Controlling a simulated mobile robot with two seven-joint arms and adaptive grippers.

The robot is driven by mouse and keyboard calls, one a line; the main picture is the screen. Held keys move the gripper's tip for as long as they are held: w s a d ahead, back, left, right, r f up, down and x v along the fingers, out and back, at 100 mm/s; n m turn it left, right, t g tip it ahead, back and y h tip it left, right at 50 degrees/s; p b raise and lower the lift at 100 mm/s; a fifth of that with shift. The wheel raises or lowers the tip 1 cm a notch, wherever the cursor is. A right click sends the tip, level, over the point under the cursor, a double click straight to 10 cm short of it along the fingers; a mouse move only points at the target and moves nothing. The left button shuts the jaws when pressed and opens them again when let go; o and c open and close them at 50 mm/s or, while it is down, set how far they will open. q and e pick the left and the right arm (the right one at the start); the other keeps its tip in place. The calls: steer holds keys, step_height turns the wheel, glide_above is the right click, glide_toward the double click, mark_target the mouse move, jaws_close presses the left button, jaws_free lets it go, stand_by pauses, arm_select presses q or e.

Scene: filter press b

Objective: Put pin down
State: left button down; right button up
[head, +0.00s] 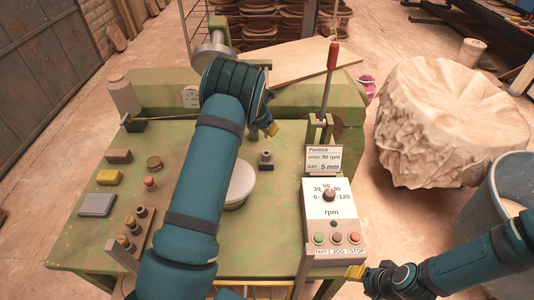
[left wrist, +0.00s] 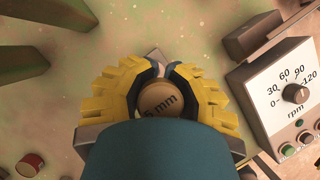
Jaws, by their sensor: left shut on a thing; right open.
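The pin (left wrist: 158,99) has a round tan top marked "5 mm" in the left wrist view. My left gripper (left wrist: 158,75) is shut around it, with yellow fingers on both sides. In the head view my left gripper (head: 268,128) is over the green bench, mostly hidden by its own arm, and the pin cannot be made out there. A wooden rack (head: 118,256) with several brass-topped pins (head: 131,226) stands at the bench's front left. My right gripper (head: 358,272) is open and empty near the front right of the control box.
The control box (head: 337,208) with knob and buttons stands at the bench's right, below a red-handled lever (head: 331,68). A small grey post (head: 265,157) and a pale round dish (head: 240,184) are beside my left arm. Several small blocks lie left on the green bench (head: 85,235).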

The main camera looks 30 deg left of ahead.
mark_target(268, 152)
arm_select(q)
step_height(268, 152, down, 9)
steer(key=shift+f+b, duration=0.2)
steer(key=shift+b, duration=0.1)
steer(key=shift+f+b, duration=0.4)
steer(key=shift+f, duration=0.1)
steer(key=shift+s+d+f, duration=0.1)
steer(key=shift+s, duration=0.05)
steer(key=c, duration=0.9)
jaws_free()
steer(key=shift+o, duration=0.2)
steer(key=shift+f, duration=0.15)
